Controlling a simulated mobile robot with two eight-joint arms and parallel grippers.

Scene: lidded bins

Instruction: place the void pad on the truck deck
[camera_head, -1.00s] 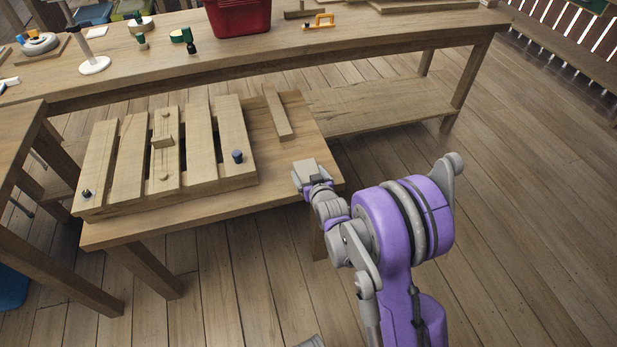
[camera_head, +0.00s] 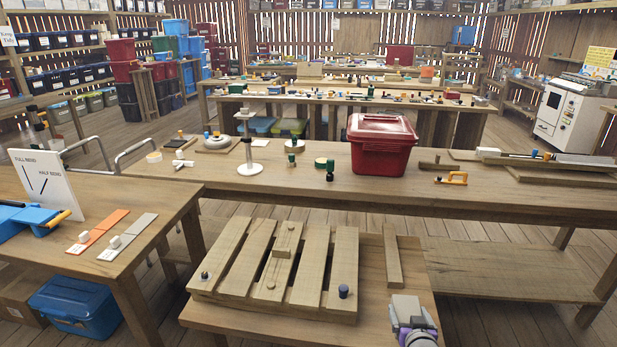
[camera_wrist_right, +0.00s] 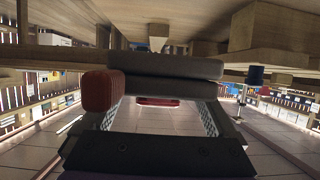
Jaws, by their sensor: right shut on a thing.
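My right gripper (camera_head: 407,308) is at the front right of the low wooden bench (camera_head: 408,268), right of the slatted wooden piece. No piece is clearly identifiable as the void pad or the truck deck. The slatted wooden piece (camera_head: 257,251) has a dark blue knob (camera_head: 343,291) at its near right corner. My left gripper is not in view.
A loose wooden strip (camera_head: 392,262) lies right of the slatted piece. Behind is a long workbench (camera_head: 290,185) with a red lidded bin (camera_head: 382,148) and small tools. A side table (camera_head: 150,262) stands at left, with a blue bin (camera_head: 78,305) below it.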

